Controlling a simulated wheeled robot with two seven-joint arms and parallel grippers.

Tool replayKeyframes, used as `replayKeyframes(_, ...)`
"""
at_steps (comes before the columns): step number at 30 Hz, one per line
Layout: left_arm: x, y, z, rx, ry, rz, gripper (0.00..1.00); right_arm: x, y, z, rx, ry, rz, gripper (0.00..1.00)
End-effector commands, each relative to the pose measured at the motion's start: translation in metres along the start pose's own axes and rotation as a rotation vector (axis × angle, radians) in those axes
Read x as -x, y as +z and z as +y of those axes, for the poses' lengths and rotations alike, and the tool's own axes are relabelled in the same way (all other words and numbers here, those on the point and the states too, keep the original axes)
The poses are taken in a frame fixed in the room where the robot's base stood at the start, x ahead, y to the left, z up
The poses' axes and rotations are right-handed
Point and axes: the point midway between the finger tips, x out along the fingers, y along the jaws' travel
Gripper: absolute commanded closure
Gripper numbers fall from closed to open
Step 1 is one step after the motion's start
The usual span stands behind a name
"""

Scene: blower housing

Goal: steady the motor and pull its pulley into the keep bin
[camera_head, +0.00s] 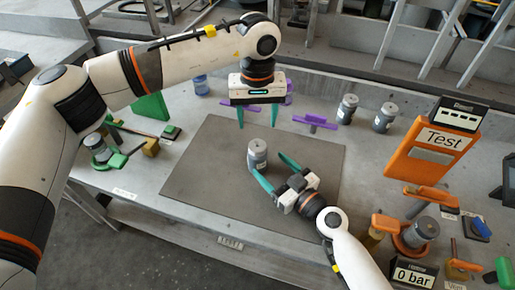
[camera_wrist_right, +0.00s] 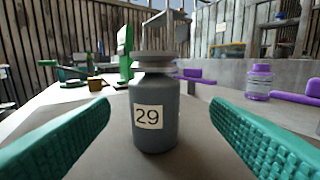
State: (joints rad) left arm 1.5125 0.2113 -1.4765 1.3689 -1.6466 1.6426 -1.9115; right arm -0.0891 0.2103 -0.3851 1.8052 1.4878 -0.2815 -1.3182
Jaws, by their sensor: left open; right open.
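The motor (camera_head: 257,155) is a grey cylinder standing upright on the dark mat (camera_head: 205,170). In the right wrist view the motor (camera_wrist_right: 155,115) bears a label reading 29, and its pulley (camera_wrist_right: 153,60) is the grey disc stack on top. My left gripper (camera_head: 257,117) is open, pointing down, above and behind the motor without visible contact. My right gripper (camera_head: 275,171) is open, low over the mat. Its teal fingers point at the motor, which stands between or just beyond their tips. I cannot tell which container is the keep bin.
An orange Test panel (camera_head: 437,150) stands at the right, near a 0 bar gauge (camera_head: 414,274) and an orange fixture. Two grey cylinders (camera_head: 347,108) (camera_head: 384,117) and purple fixtures (camera_head: 315,121) stand behind the mat. Green fixtures (camera_head: 112,158) are at left. The mat's left part is clear.

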Motion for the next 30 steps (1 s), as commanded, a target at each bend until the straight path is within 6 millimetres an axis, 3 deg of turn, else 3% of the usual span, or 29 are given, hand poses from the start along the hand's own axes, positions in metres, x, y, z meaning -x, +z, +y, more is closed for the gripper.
replayKeyframes(12, 0.0, -0.001, -0.001, 0.001, -0.003, 0.002, 0.42, -0.059, 0.001, 0.001, -0.001, 0.001, -0.002, 0.28)
replayKeyframes(25, 0.0, -0.001, -0.001, 0.0, -0.004, 0.002, 0.42, -0.069, 0.0, 0.001, 0.0, 0.002, 0.001, 0.28)
replayKeyframes(30, -0.001, -0.001, -0.001, 0.0, -0.004, 0.002, 0.42, -0.068, 0.0, 0.001, 0.0, 0.002, 0.001, 0.56)
